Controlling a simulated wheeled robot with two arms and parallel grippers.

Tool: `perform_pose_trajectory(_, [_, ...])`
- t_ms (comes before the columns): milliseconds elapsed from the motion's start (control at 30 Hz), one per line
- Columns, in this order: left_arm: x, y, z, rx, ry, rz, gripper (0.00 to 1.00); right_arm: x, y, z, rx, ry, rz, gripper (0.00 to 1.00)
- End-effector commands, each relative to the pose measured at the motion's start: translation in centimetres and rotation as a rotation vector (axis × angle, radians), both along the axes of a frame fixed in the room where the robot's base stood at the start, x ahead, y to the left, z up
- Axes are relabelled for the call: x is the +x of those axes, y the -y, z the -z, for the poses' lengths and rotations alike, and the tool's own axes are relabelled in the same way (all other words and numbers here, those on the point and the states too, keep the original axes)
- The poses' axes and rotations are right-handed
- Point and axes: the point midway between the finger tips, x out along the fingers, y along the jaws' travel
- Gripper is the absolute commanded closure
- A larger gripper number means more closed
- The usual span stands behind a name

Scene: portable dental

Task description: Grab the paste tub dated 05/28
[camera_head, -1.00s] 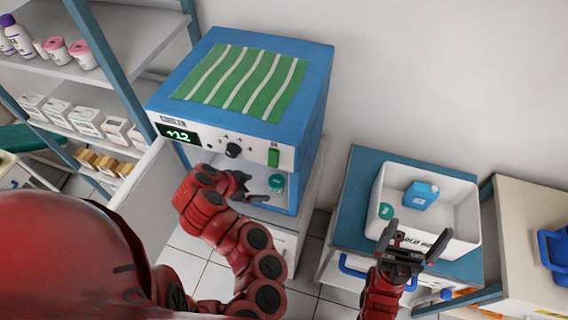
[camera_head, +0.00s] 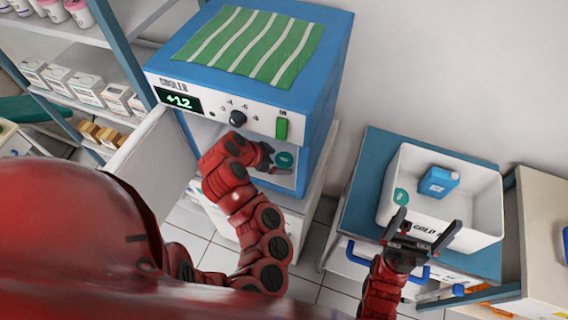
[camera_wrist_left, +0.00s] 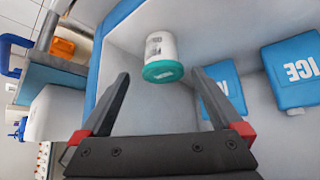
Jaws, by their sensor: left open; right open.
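A white tub with a teal lid (camera_wrist_left: 162,70) is inside the open cooler (camera_head: 232,112). Its lid also shows in the head view (camera_head: 285,160). It lies between my left gripper's fingertips as seen in the left wrist view, apparently just beyond them. A dark label shows on its side, but I cannot read a date. My left gripper (camera_head: 268,160) is open and reaches into the cooler; its fingers also show in the left wrist view (camera_wrist_left: 160,76). My right gripper (camera_head: 424,228) is open and empty at the front of a white bin (camera_head: 472,228).
Blue ice packs (camera_wrist_left: 296,75) lie beside the tub in the cooler. The cooler door (camera_head: 150,160) is swung open at left. The bin holds a blue carton (camera_head: 438,181) and another teal-lidded item (camera_head: 401,197). A shelf (camera_head: 95,40) with tubs and boxes stands at left.

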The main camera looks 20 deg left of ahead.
Motion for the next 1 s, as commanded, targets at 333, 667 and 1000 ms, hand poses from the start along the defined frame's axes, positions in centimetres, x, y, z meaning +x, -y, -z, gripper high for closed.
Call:
perform_pose_trajectory(333, [2.1, 1.1, 2.4, -0.002, -0.001, 0.000, 0.00, 0.0, 0.0, -1.8, 0.000, 0.000, 0.000, 0.00])
perform_pose_trajectory(667, [2.4, 1.3, 2.9, 0.000, 0.001, -0.001, 0.00, 0.0, 0.0, -1.8, 0.000, 0.000, 0.000, 0.00])
perform_pose_trajectory(1000, [2.4, 1.3, 2.9, -0.001, 0.001, 0.000, 0.54, 0.0, 0.0, -1.8, 0.000, 0.000, 0.000, 0.00])
